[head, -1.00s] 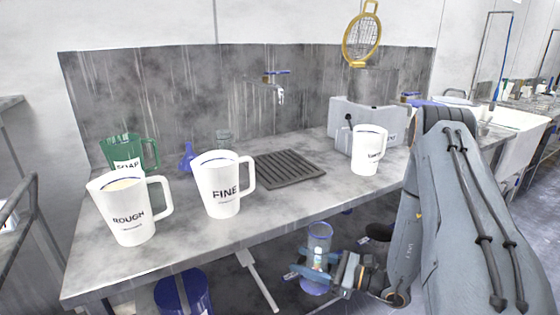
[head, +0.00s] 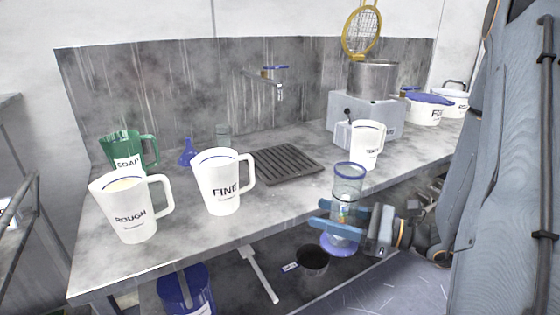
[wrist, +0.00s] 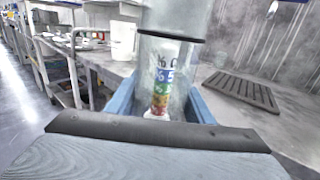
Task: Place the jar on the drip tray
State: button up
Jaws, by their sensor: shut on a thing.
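The jar (head: 347,186) is a clear, upright cylinder with a blue ring near the top and a coloured scale on its side. My gripper (head: 335,217) is shut on it, with blue fingers around its lower part. It is held in front of the bench's front edge. In the wrist view the jar (wrist: 168,75) stands between the blue fingers (wrist: 160,108), and its top is cut off. The drip tray (head: 287,164) is a dark slatted rectangle, lying empty on the bench beyond and left of the jar. It also shows at the right of the wrist view (wrist: 243,90).
On the grey bench (head: 165,235) stand white ROUGH (head: 133,210) and FINE (head: 221,185) jugs, a green SOAP jug (head: 128,152) and another white jug (head: 367,146). A tap (head: 279,85) overhangs the back. A grey machine (head: 375,112) stands right of the tray.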

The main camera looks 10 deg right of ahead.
aim_at(280, 160)
jog(key=i, duration=0.95)
